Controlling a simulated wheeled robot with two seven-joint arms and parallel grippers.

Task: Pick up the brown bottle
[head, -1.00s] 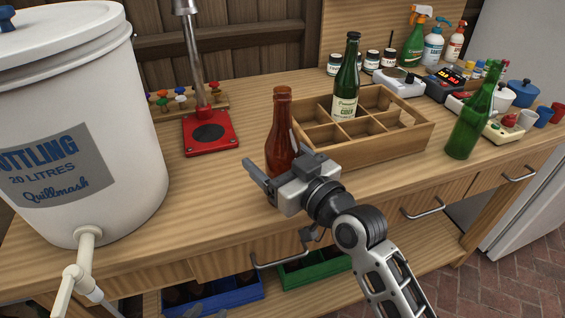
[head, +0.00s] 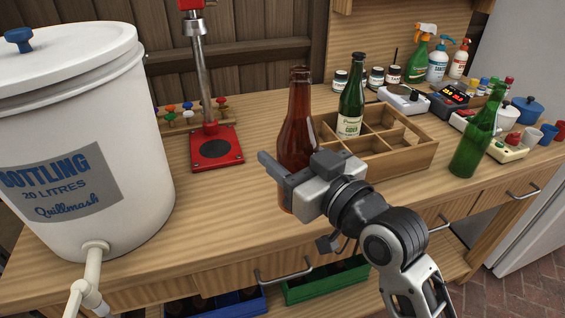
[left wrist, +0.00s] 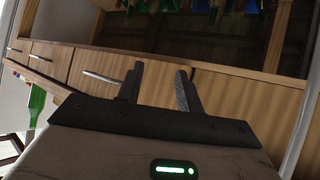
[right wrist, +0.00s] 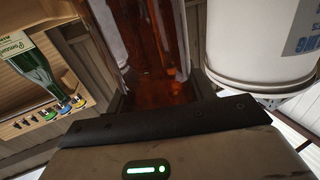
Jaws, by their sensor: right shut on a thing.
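The brown bottle (head: 298,125) is upright in the head view, in front of the wooden crate's left end. My right gripper (head: 287,180) is shut on its lower body, and the bottle appears raised above the bench top. In the right wrist view the brown bottle (right wrist: 150,45) fills the space between the fingers, close to the palm. My left gripper (left wrist: 160,88) shows only in its own wrist view. Its two fingers are apart with nothing between them, facing the bench's drawer fronts.
A wooden crate (head: 392,160) with compartments holds a green labelled bottle (head: 351,95). Another green bottle (head: 474,140) stands right of it. A white bottling bucket (head: 120,130) with a tap stands left. A red-based capper (head: 217,148) stands behind. Bare bench top lies between bucket and bottle.

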